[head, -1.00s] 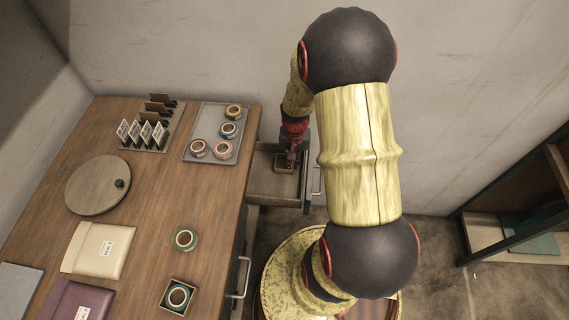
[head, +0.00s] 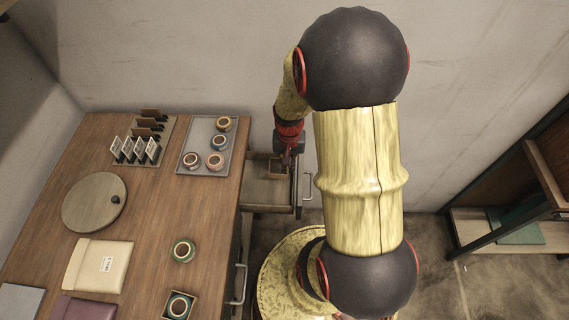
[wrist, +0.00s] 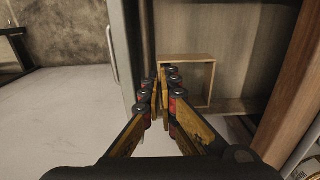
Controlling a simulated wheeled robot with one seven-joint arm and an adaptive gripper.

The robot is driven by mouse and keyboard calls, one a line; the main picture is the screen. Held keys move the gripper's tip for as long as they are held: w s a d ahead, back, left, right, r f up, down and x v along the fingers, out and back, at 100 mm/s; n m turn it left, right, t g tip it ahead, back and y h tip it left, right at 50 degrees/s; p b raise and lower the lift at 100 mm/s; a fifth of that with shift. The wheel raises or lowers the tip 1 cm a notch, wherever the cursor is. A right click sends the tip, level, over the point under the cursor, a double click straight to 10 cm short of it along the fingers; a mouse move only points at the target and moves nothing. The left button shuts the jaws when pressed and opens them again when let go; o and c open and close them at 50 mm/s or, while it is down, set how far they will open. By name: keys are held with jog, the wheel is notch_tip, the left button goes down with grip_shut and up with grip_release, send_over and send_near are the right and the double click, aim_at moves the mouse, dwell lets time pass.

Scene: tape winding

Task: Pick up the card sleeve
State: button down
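A small rack (head: 150,150) at the back of the wooden table holds several upright white cards (head: 136,149) and brown pieces (head: 147,124). I cannot tell which of these is the card sleeve. My gripper (head: 287,158) is over the open drawer (head: 268,193), away from rack and folders. In the wrist view its fingers (wrist: 162,82) are together, with nothing visible between them, above a small wooden box (wrist: 187,58) in the drawer.
A grey tray (head: 228,162) with several tape rolls stands right of the rack. A round board (head: 90,203) lies left. A green roll (head: 183,250) and a boxed roll (head: 178,306) are near the front right. A shelf (head: 470,240) stands at the far right.

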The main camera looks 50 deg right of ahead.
jog(key=s+a+r+p, duration=0.1)
jog(key=s, duration=0.2)
jog(key=s+a+r+p, duration=0.1)
jog(key=s+r, duration=0.1)
jog(key=s+a+r+p, duration=0.1)
jog(key=s+r, duration=0.1)
jog(key=s, duration=0.1)
jog(key=shift+s+a+r, duration=0.15)
jog(key=shift+s+r, duration=0.05)
jog(key=shift+s, duration=0.15)
jog(key=shift+s+a+r, duration=0.2)
jog(key=shift+s+a, duration=0.05)
jog(key=shift+s, duration=0.3)
